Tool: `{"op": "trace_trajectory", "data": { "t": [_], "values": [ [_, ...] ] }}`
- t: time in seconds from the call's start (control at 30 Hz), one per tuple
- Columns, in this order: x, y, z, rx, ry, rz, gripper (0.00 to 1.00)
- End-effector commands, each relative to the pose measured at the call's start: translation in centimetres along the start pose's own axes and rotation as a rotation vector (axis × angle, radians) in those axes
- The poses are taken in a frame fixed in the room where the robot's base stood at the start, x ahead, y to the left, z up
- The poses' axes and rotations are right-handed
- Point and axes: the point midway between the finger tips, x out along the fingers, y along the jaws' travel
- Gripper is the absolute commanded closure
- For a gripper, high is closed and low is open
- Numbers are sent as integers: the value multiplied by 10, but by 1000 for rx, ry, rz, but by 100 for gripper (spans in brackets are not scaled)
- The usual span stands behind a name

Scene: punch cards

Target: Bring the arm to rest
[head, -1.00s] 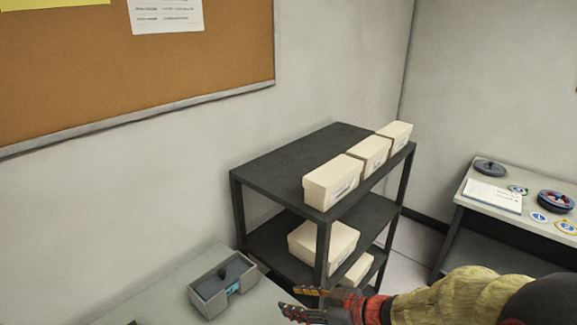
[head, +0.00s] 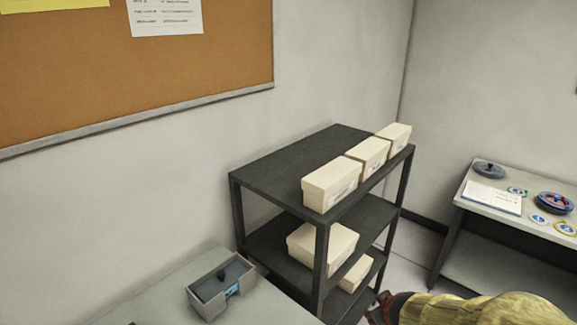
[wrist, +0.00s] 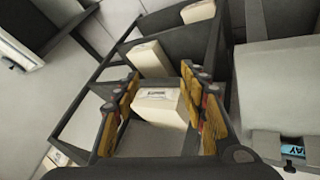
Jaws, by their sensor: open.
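My arm (head: 470,308) in its yellow sleeve reaches in from the lower right of the head view. Only a red part at the wrist shows there, and the fingers are cut off by the bottom edge. In the wrist view my gripper (wrist: 159,76) has its yellow-padded fingers spread apart. A cream box (wrist: 162,106) shows between and beyond them. Nothing appears to be held.
A dark shelf unit (head: 275,160) holds cream boxes (head: 331,184) on top and more below. A grey table with an open tray (head: 222,286) stands at the lower left. A desk (head: 470,212) with a notebook and discs stands right.

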Motion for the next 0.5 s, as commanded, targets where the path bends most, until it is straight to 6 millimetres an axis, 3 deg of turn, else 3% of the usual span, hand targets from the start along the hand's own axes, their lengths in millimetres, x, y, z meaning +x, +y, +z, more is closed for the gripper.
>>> {"op": "trace_trajectory", "data": {
  "t": [0.07,0.17,0.33,0.5],
  "values": [
    [-30,12,21,77,-94,44,57],
    [-72,11,49,183,-209,53,57],
    [-151,-25,77,358,-323,-30,57],
    [-214,-62,74,477,-289,-135,57]
  ]
}}
